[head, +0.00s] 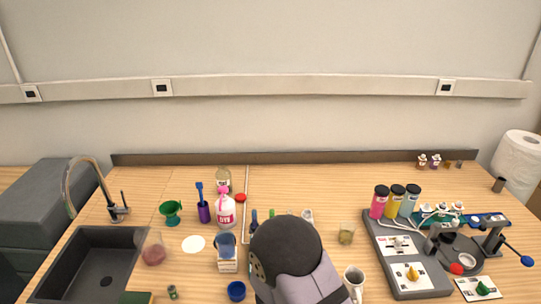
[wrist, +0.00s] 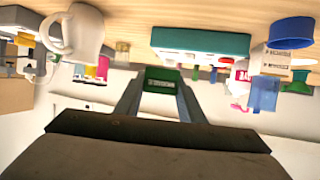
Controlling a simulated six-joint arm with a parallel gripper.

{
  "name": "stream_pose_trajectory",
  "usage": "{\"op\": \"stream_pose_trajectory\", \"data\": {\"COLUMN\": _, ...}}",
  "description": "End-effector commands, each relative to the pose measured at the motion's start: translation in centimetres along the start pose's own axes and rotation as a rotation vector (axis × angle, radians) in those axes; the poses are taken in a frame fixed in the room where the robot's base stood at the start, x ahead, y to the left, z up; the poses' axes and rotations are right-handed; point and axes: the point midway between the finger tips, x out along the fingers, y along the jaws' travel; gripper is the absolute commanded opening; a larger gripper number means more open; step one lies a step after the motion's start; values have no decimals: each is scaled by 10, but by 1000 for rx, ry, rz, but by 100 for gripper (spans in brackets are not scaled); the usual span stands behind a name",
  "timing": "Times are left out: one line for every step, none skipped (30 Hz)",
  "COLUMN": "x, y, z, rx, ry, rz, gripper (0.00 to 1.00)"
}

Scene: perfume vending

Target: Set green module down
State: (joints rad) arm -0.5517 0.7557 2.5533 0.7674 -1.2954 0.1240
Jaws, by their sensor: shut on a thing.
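In the wrist view, which is upside down, my gripper (wrist: 161,84) is shut on a small green module (wrist: 161,74) with a pale label on its face. The module appears held clear of the table. In the head view my own arm hides the gripper and the held module. A white card with a green cone-shaped piece (head: 483,287) lies at the front right of the table. The grey dispensing station (head: 377,246) stands beside it, with a yellow piece (head: 413,273) on its front white plate.
A white mug (head: 354,280) stands just right of my arm; it also shows in the wrist view (wrist: 84,32). A blue-capped box (head: 227,255), a blue lid (head: 236,290) and the sink (head: 95,265) are to the left. The back of the table is mostly clear.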

Motion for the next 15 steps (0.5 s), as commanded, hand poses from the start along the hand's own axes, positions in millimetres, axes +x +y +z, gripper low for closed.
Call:
{"op": "stream_pose_trajectory", "data": {"x": 1, "y": 8, "z": -1, "rx": 17, "ry": 2, "rz": 36, "gripper": 10}}
{"op": "stream_pose_trajectory", "data": {"x": 2, "y": 14, "z": -2, "rx": 28, "ry": 2, "rz": 61, "gripper": 10}}
{"op": "stream_pose_trajectory", "data": {"x": 2, "y": 21, "z": -3, "rx": 44, "ry": 2, "rz": 98, "gripper": 10}}
{"op": "stream_pose_trajectory", "data": {"x": 2, "y": 28, "z": -4, "rx": 57, "ry": 2, "rz": 128, "gripper": 10}}
{"op": "stream_pose_trajectory", "data": {"x": 3, "y": 34, "z": -5, "rx": 70, "ry": 3, "rz": 160, "gripper": 10}}
{"op": "stream_pose_trajectory", "data": {"x": 2, "y": 42, "z": -6, "rx": 91, "ry": 2, "rz": 205, "gripper": 10}}
{"op": "stream_pose_trajectory", "data": {"x": 2, "y": 48, "z": -6, "rx": 105, "ry": 3, "rz": 239, "gripper": 10}}
{"op": "stream_pose_trajectory", "data": {"x": 2, "y": 55, "z": -6, "rx": 119, "ry": 3, "rz": 275, "gripper": 10}}
{"op": "stream_pose_trajectory", "data": {"x": 1, "y": 62, "z": -5, "rx": 138, "ry": 2, "rz": 321, "gripper": 10}}
{"op": "stream_pose_trajectory", "data": {"x": 0, "y": 68, "z": -4, "rx": 153, "ry": 2, "rz": 356, "gripper": 10}}
{"op": "stream_pose_trajectory", "data": {"x": -2, "y": 73, "z": -3, "rx": 167, "ry": 2, "rz": 390, "gripper": 10}}
{"op": "stream_pose_trajectory", "data": {"x": -4, "y": 78, "z": -2, "rx": 184, "ry": 2, "rz": 432, "gripper": 10}}
{"op": "stream_pose_trajectory", "data": {"x": -6, "y": 82, "z": 0, "rx": 196, "ry": 1, "rz": 463, "gripper": 10}}
{"op": "stream_pose_trajectory", "data": {"x": -7, "y": 85, "z": 2, "rx": 208, "ry": 1, "rz": 491, "gripper": 10}}
{"op": "stream_pose_trajectory", "data": {"x": -10, "y": 88, "z": 5, "rx": 223, "ry": 0, "rz": 528, "gripper": 10}}
